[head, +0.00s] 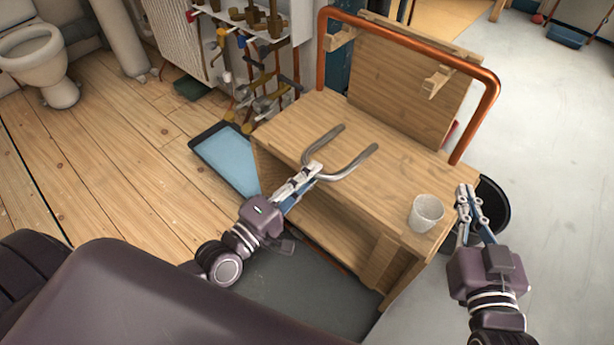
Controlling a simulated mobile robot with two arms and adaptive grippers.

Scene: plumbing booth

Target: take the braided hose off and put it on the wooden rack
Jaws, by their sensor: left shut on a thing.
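The braided hose (345,172) is a grey U-shaped piece over the bench top, with its two free ends pointing to the back right. My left gripper (313,172) is shut on the hose near its bend. I cannot tell whether the hose touches the wood or hangs just above it. The wooden rack (400,75) is an upright board with wooden pegs (436,82) at the back of the bench, under a copper pipe frame. My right gripper (467,192) is at the bench's right end, beside a cup, with nothing visible in it; its jaw gap is unclear.
The wooden bench top (290,125) is mostly clear. A whitish cup (425,212) stands near its right front corner. The copper pipe (405,47) arches over the back. A black bucket (495,205) is behind my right gripper. Valves and pipes (262,75) are at the back left, above a blue tray (225,160).

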